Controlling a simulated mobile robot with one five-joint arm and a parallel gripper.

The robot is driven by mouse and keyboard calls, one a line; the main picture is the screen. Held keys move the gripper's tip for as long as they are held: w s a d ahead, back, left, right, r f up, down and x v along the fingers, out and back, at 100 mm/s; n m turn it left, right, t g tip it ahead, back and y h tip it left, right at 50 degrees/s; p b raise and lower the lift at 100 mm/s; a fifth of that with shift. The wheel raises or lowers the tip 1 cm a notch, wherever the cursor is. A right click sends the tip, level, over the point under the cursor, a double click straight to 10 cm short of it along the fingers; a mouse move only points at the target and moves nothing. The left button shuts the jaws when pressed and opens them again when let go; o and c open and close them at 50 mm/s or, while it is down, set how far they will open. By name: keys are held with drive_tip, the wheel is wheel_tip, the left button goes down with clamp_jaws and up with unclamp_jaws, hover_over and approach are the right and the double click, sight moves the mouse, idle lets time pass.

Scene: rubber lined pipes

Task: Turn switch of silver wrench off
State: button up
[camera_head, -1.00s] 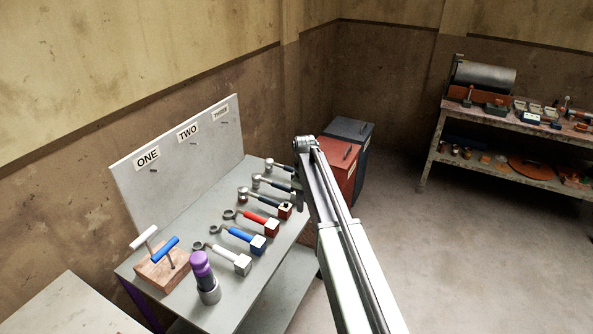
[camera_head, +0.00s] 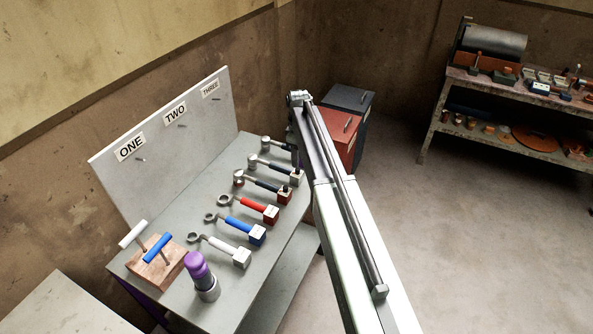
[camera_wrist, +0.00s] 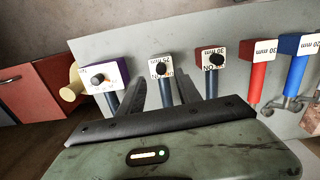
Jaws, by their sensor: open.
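The silver wrench (camera_head: 225,248) lies on the grey bench in the head view, a ring-ended tool with a pale handle and a white block at its right end. It is the nearest tool in the row, just behind the purple-topped cylinder. I cannot make it out in the wrist view, and its switch is too small to read. My gripper (camera_wrist: 174,82) is open in the wrist view, its two dark fingers apart over hammer blocks with round dark knobs, including a white block (camera_wrist: 161,67) between them. In the head view my arm hides the gripper, which is away from the silver wrench.
The blue wrench (camera_head: 243,229) and red wrench (camera_head: 258,208) lie beyond the silver one, then several hammers. A wooden block (camera_head: 158,268) with T-handles and the purple-topped cylinder (camera_head: 203,275) stand at the near end. An upright board (camera_head: 165,150) backs the bench. Red and dark cabinets (camera_head: 343,135) stand beyond.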

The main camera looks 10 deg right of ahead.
sight(298, 169)
wheel_tip(298, 169, down, 5)
drive_tip(key=b, duration=0.4)
drive_tip(key=shift+f, duration=0.2)
drive_tip(key=shift+s+r, duration=0.1)
drive_tip(key=shift+r, duration=0.05)
clamp_jaws()
drive_tip(key=shift+m, duration=0.4)
drive_tip(key=m, duration=0.5)
drive_tip(key=shift+m, duration=0.4)
drive_tip(key=m, duration=0.5)
drive_tip(key=shift+y, duration=0.4)
drive_tip(key=shift+m, duration=0.3)
